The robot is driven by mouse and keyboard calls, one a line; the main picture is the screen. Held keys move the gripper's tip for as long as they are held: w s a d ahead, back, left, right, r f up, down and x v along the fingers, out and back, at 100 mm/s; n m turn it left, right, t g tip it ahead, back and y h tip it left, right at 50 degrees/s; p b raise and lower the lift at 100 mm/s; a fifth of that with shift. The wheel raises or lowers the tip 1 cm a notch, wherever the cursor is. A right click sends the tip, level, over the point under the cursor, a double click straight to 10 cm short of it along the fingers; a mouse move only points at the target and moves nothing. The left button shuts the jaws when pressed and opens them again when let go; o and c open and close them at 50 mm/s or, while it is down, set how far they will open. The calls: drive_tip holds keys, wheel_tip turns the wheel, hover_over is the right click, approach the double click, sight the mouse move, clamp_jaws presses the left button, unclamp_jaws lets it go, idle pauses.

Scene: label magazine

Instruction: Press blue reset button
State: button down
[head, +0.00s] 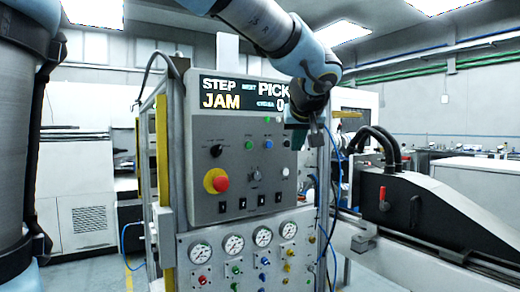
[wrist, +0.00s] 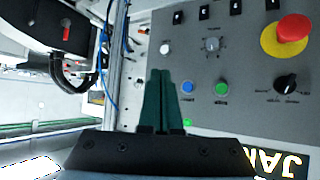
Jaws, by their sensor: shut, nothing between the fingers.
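The blue button (head: 267,144) is on the grey control panel (head: 240,170), just right of a green button (head: 249,144). In the wrist view the blue button (wrist: 187,87) lies just right of my fingers, with the green button (wrist: 221,88) farther right. My gripper (head: 298,138) is near the panel's upper right edge, right of the blue button in the head view. In the wrist view my gripper (wrist: 160,72) is shut, its dark green fingers together and empty. The fingers do not cover the blue button; their distance from the panel is hard to tell.
A red emergency knob (head: 216,181) on a yellow disc and a black selector (head: 216,150) share the panel. The display (head: 240,95) reads STEP and JAM. Gauges (head: 232,244) and coloured knobs sit below. Blue cables (wrist: 105,60) hang beside the panel edge.

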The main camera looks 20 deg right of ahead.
drive_tip(key=shift+w, duration=0.1)
drive_tip(key=p, duration=0.5)
approach(269, 145)
drive_tip(key=shift+w+d+f, duration=0.55)
drive_tip(key=shift+f, duration=0.25)
drive_tip(key=shift+w+d+f, duration=0.5)
drive_tip(key=shift+w+f, duration=0.1)
drive_tip(key=shift+f, duration=0.2)
drive_tip(key=shift+w+d+f, duration=0.55)
drive_tip(key=shift+f, duration=0.25)
drive_tip(key=shift+w+a, duration=0.1)
drive_tip(key=shift+w, duration=0.3)
